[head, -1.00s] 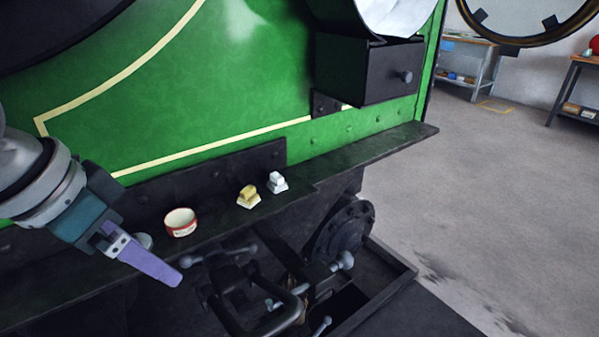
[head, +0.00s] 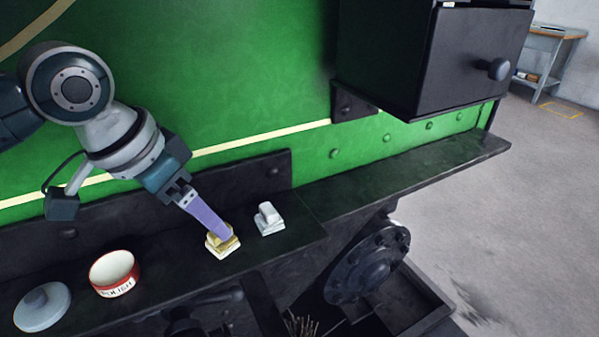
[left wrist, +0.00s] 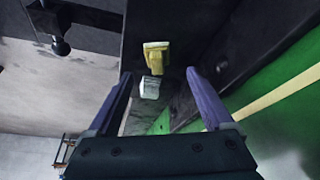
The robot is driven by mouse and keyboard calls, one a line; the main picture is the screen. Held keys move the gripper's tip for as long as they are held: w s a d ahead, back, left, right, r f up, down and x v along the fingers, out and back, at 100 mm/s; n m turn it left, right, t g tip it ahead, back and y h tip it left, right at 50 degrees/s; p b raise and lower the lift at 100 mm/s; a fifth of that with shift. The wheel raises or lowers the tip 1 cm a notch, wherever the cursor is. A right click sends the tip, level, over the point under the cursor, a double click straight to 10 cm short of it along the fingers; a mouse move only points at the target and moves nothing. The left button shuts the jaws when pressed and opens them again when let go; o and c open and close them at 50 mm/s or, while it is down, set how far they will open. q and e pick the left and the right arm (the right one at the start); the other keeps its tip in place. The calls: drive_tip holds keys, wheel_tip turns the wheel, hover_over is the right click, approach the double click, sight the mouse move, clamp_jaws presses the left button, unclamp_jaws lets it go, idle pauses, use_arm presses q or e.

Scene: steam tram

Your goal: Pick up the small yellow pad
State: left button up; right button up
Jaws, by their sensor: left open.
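The small yellow pad (head: 222,244) sits on the dark ledge of the green tram side. It has a pale base and a yellow raised top. My left gripper (head: 228,236) comes in from the upper left, and its purple finger overlaps the pad in the head view. In the left wrist view the pad (left wrist: 156,56) lies ahead of the two spread fingers (left wrist: 158,72), with nothing between them gripped. A similar white pad (head: 268,218) stands just right of the yellow one; it also shows in the left wrist view (left wrist: 150,88). My right gripper is not in view.
A red and white polish tin (head: 113,274) and a grey round lid (head: 42,307) rest on the ledge (head: 175,262) to the left. The green wall rises behind. A black box with a knob (head: 440,60) juts out at upper right. The ledge to the right is clear.

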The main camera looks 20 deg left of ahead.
use_arm(q)
drive_tip(key=x, duration=0.2)
drive_tip(key=b+x, duration=0.1)
drive_tip(key=x, duration=0.2)
drive_tip(key=shift+d+f, duration=0.25)
clamp_jaws()
idle(0.4)
